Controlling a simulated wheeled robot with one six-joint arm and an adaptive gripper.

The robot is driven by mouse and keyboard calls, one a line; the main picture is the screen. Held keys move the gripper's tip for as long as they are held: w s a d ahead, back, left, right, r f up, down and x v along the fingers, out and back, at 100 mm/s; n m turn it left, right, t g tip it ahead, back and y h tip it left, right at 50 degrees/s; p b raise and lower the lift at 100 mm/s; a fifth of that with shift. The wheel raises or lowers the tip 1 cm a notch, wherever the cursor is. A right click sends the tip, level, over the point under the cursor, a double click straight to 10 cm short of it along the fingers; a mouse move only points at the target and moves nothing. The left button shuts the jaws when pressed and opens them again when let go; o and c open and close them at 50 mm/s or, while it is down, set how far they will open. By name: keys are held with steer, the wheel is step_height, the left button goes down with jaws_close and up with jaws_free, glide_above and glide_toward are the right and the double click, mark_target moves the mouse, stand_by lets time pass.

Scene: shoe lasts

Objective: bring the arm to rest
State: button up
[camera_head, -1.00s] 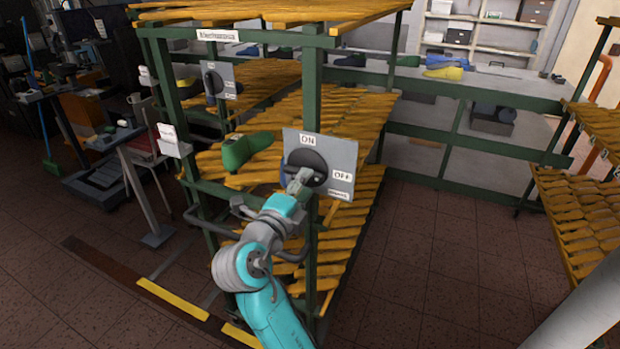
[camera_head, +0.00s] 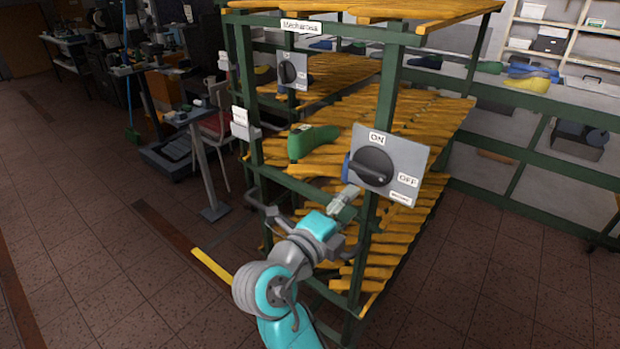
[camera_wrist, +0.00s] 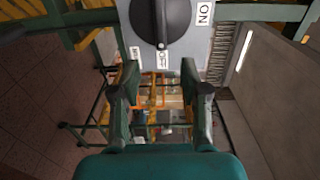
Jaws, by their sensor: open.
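My gripper (camera_head: 344,199) is at the end of my teal and grey arm, just left of and below the black rotary knob (camera_head: 371,166) on the grey switch plate (camera_head: 408,160). In the wrist view its two fingers (camera_wrist: 157,82) stand apart with nothing between them. There the knob (camera_wrist: 160,20) lies beyond the fingertips, clear of them. The knob's handle points toward the OFF label (camera_head: 408,181); the ON label (camera_head: 377,138) is at the plate's top.
The plate is on a green-framed rack (camera_head: 388,90) with yellow slatted shelves. A green shoe last (camera_head: 312,141) stands on a shelf behind my gripper. A second switch (camera_head: 292,72) is farther back. Open tiled floor (camera_head: 110,270) lies to the left.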

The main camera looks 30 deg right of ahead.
steer(key=s+a+f+n+t+y, duration=0.3)
steer(key=f+n+y, duration=0.1)
steer(key=f+n, duration=0.4)
steer(key=s+a+f+n+t+y, duration=0.2)
steer(key=s+f+n+y, duration=0.15)
steer(key=f+n, duration=0.4)
steer(key=s+a+f+n+t+y, duration=0.2)
steer(key=a+f+n+t+y, duration=0.15)
steer(key=f+n, duration=0.5)
steer(key=s+a+f+n+y, duration=0.2)
steer(key=s+n+y, duration=0.1)
steer(key=s, duration=0.4)
steer(key=s+a+f+n+y, duration=0.2)
steer(key=s+a+n, duration=0.1)
steer(key=s, duration=0.4)
steer(key=s+r+n+y, duration=0.1)
steer(key=s+r, duration=0.4)
steer(key=s, duration=0.6)
steer(key=shift+s+a+n, duration=0.15)
steer(key=shift+s+n, duration=0.1)
steer(key=shift+n, duration=0.35)
